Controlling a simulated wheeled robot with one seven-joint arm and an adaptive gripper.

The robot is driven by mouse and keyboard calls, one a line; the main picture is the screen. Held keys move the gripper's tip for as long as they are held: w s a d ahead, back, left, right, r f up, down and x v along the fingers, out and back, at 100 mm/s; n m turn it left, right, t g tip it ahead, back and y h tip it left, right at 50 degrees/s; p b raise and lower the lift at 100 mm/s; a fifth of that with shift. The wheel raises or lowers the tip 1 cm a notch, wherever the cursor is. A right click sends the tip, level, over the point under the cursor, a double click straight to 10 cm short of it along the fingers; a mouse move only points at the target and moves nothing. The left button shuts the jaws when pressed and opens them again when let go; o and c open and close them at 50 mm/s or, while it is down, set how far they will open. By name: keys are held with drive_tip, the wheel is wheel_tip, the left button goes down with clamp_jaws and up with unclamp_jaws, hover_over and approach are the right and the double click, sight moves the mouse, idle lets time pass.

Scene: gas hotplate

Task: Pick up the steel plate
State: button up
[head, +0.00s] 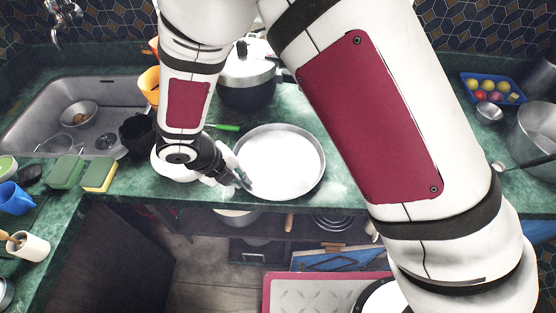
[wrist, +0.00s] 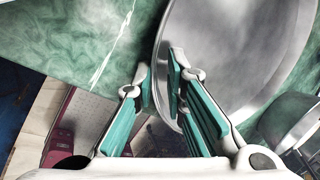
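The steel plate (head: 281,160), round and shallow with a raised rim, lies on the green counter near its front edge. In the wrist view the plate (wrist: 235,50) fills the upper right. My gripper (head: 242,180) is at the plate's left front rim in the head view. In the wrist view my gripper (wrist: 160,78) is partly open, with a narrow gap between its fingertips. The left finger is outside the rim and the right finger overlaps the plate. The rim shows in the gap; I cannot tell whether either finger touches it.
A green-handled utensil (head: 222,127) lies close to the plate's back left. A sink (head: 75,105) and sponges (head: 98,175) are left. A blue tray (head: 493,88) and a large steel pot (head: 535,130) are right. Open shelves lie below the counter.

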drive_tip(key=shift+c, duration=0.2)
clamp_jaws()
drive_tip(key=shift+r, duration=0.1)
